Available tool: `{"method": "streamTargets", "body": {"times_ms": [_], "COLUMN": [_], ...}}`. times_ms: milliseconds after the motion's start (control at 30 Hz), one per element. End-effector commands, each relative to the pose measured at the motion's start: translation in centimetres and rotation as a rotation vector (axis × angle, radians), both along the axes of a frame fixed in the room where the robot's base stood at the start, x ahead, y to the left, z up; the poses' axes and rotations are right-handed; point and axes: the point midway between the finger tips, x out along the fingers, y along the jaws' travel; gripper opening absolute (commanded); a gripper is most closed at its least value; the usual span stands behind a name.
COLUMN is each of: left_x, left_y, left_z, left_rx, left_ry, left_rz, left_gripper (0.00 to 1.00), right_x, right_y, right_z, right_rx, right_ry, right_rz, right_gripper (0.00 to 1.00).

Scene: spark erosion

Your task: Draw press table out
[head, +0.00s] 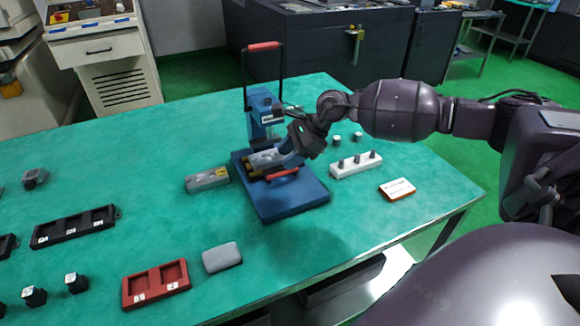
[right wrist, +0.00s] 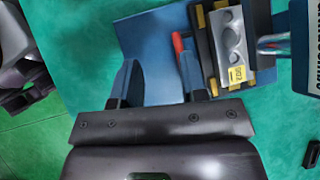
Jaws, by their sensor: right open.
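The blue press (head: 264,112) stands on the green bench, with a red-topped lever frame (head: 264,47) above it. Its sliding table (right wrist: 210,72) has yellow corner blocks and carries a grey mould (right wrist: 232,45) with a yellow label. A red handle bar (head: 282,174) runs along the table's front edge; its end also shows in the right wrist view (right wrist: 178,42). My right gripper (right wrist: 156,62) is open and empty over the blue base plate (head: 295,197), its right finger close beside the red handle. Contact between them cannot be told. My left gripper is not in view.
A grey block with a yellow label (head: 207,179) lies left of the press. A white holder with pegs (head: 355,165) and a white-orange box (head: 397,189) lie right. A red tray (head: 156,284) and grey pad (head: 222,257) lie in front.

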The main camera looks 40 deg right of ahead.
Motion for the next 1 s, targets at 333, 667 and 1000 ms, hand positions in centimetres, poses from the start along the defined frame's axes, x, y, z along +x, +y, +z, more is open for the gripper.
{"method": "streamTargets", "body": {"times_ms": [333,667,1000], "left_x": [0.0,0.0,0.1], "left_y": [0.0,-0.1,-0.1], "left_z": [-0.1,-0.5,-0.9], "left_rx": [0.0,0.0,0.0], "left_ry": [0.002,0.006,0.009], "left_rz": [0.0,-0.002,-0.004], "left_gripper": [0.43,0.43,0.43], "right_x": [0.4,1.6,2.9], "right_y": [-6.3,-4.6,-3.1], "right_z": [1.7,-2.7,-6.9], "right_rx": [-0.276,-0.27,-0.269], "right_ry": [0.036,0.038,0.036], "right_rz": [0.084,0.084,0.082], "right_gripper": [0.4,0.4,0.4]}}
